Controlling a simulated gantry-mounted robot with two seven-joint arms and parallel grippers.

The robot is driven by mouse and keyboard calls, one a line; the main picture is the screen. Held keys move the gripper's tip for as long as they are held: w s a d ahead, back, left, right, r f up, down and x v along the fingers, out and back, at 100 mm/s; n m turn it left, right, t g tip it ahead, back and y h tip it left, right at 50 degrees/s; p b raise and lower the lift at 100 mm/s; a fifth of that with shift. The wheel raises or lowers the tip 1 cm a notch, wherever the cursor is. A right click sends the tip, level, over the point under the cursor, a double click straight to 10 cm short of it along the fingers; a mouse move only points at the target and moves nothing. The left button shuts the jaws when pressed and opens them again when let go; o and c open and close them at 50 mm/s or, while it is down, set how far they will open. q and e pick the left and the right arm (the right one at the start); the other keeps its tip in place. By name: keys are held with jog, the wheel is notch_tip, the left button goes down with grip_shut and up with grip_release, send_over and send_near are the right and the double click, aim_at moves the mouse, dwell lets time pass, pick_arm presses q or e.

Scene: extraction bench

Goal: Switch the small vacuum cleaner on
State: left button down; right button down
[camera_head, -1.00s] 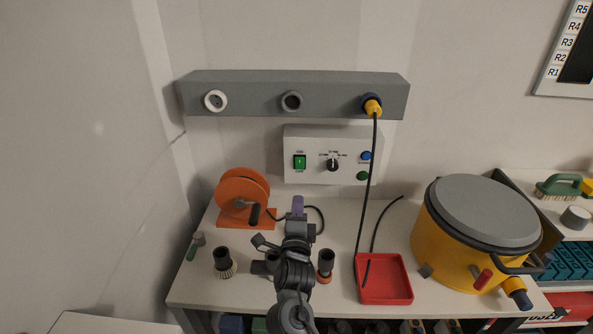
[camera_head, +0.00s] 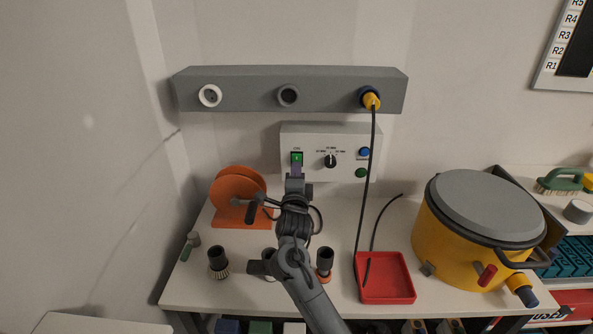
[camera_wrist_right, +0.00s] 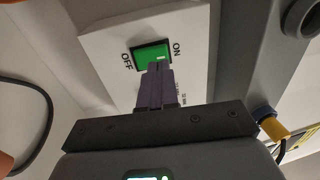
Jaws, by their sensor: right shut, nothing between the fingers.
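The small vacuum cleaner (camera_head: 470,238) is a yellow drum with a grey lid at the right of the bench. A white control box (camera_head: 330,138) on the wall carries a green rocker switch (camera_head: 297,157), a black rotary knob (camera_head: 331,161) and blue and green buttons. The green rocker also shows in the right wrist view (camera_wrist_right: 152,56), between ON and OFF labels. My right gripper (camera_head: 295,170) is shut and empty, its purple fingertips at the lower part of the rocker; contact is unclear. The right wrist view shows the fingertips (camera_wrist_right: 158,70) overlapping the rocker's edge. My left gripper is out of view.
A grey socket rail (camera_head: 330,90) runs above the box, with a yellow-and-blue plug (camera_head: 370,98) and black cable hanging down. An orange cable reel (camera_head: 238,190), dark nozzles (camera_head: 325,262) and a red tray (camera_head: 400,278) stand on the bench.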

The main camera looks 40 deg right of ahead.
aim_at(298, 157)
jog(key=shift+b+x, duration=0.35)
jog(key=shift+x, duration=0.95)
jog(key=r+g+y+p, duration=0.1)
jog(key=p, duration=0.4)
jog(key=shift+w+d, duration=0.1)
jog(key=shift+p, duration=0.55)
jog(key=shift+f, duration=0.1)
jog(key=shift+d, duration=0.1)
